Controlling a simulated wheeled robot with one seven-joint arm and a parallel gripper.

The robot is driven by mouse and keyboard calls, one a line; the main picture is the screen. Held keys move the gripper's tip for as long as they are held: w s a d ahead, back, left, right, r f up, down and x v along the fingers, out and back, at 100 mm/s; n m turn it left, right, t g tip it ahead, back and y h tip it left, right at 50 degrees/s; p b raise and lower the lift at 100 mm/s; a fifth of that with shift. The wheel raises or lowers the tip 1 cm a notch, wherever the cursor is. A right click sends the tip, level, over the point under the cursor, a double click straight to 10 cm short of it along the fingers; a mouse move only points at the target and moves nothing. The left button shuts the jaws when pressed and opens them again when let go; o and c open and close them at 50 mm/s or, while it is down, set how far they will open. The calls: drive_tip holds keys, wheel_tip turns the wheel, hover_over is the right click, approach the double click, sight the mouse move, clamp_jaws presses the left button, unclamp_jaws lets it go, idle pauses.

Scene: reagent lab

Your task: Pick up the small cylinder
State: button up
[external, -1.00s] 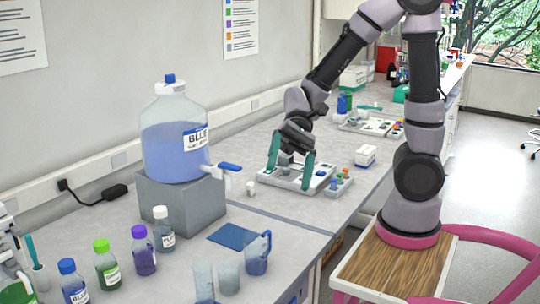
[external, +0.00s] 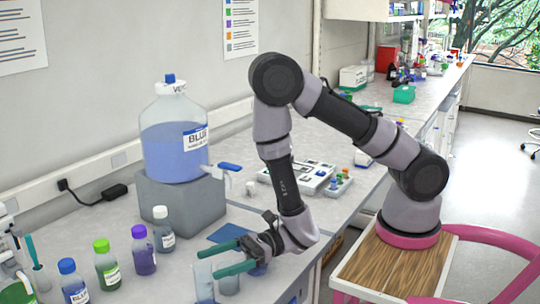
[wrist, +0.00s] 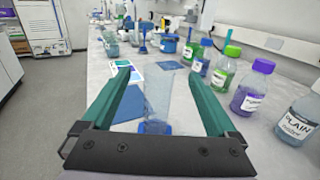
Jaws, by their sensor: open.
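A clear, slim cylinder with a blue base (wrist: 157,102) stands between my gripper's fingers in the wrist view, its base close to the palm. My gripper (wrist: 160,74) is open, with one green finger on each side and a gap to the cylinder. In the external view my gripper (external: 207,263) points left, low over the front of the bench. One clear vessel (external: 228,285) shows partly under the fingers, and a taller clear one (external: 204,290) stands by the fingertips. I cannot tell for sure which of them is the cylinder between the fingers.
Bottles with purple (external: 143,255), green (external: 107,268) and blue (external: 73,285) caps stand to the left. A large blue carboy (external: 175,145) sits on a grey block (external: 180,205). A blue mat (wrist: 128,103) lies near the gripper. A tray (external: 305,175) stands farther back.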

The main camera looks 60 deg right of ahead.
sight(193, 269)
drive_tip(key=x, duration=0.6)
drive_tip(key=shift+w+a+r, duration=0.1)
drive_tip(key=shift+w+a, duration=0.1)
drive_tip(key=shift+a, duration=0.15)
clamp_jaws()
